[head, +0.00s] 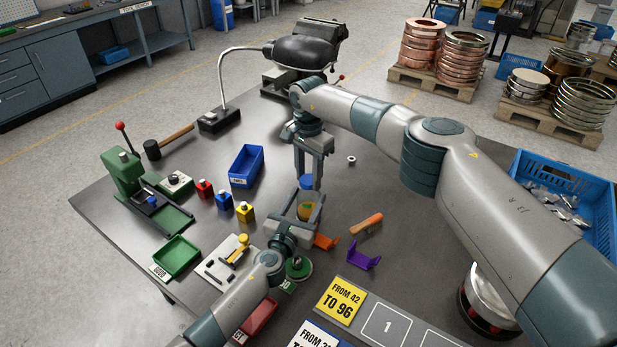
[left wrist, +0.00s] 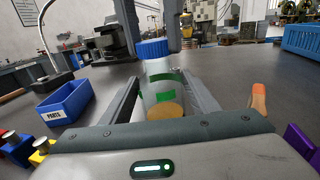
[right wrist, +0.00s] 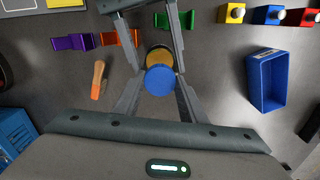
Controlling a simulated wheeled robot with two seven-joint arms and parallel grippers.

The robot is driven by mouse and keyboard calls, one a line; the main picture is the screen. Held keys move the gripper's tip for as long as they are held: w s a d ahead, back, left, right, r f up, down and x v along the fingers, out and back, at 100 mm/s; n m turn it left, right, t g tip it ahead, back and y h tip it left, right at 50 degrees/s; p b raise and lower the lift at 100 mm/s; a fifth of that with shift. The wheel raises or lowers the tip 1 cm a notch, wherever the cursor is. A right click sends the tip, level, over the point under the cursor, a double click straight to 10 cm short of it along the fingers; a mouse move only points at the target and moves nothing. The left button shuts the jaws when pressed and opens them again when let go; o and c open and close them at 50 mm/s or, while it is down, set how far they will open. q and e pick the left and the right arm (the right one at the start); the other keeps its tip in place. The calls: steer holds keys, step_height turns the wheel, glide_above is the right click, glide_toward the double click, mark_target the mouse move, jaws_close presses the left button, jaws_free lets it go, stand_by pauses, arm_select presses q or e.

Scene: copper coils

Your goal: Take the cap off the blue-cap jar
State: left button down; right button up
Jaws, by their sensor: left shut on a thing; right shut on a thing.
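The jar (head: 308,210) is clear with green labels and an amber content, standing upright between the fingers of my left gripper (head: 293,225), which is shut on its body. In the left wrist view the jar (left wrist: 162,92) shows its blue cap (left wrist: 152,49) on top. My right gripper (head: 309,178) comes down from above and is shut on the blue cap (head: 306,182). The right wrist view shows the cap (right wrist: 160,80) from above between my right fingers, with the jar below it. I cannot tell whether the cap has turned.
A blue parts bin (head: 246,165) and red, blue and yellow small blocks (head: 224,201) stand to the left. Number cards (head: 341,303) lie in front.

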mark_target(309, 179)
steer(key=shift+r, duration=0.2)
stand_by(0.3)
steer(key=shift+r, duration=1.95)
arm_select(q)
steer(key=c, duration=0.6)
jaws_free()
steer(key=v, duration=1.2)
arm_select(e)
steer(key=shift+r, duration=0.15)
